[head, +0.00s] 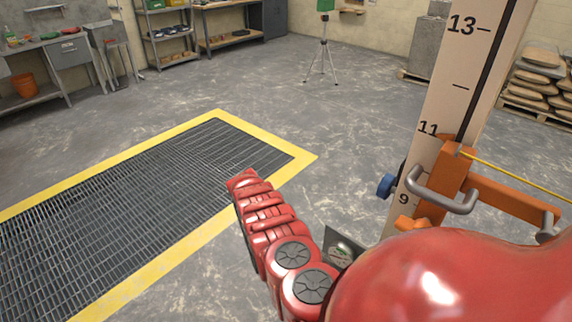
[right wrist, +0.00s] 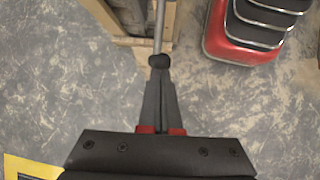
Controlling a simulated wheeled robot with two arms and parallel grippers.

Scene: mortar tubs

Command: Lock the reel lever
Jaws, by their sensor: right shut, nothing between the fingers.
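In the right wrist view a thin grey rod with a round dark knob (right wrist: 159,61) comes down from the top edge. It looks like the reel lever, though no reel body can be made out. My right gripper (right wrist: 160,78) is shut and empty, its dark tapered fingers pointing up the picture. Its tips overlap or lie just below the knob; I cannot tell whether they touch it. In the head view neither gripper's fingers show, and the lever cannot be made out there.
A numbered post (head: 455,80) with an orange carriage (head: 442,180), grey handle and yellow line stands at right. A yellow-edged floor grating (head: 150,190) lies left. Stacked red-and-black tubs (right wrist: 240,35) and a wooden pallet (right wrist: 125,45) are near my right gripper.

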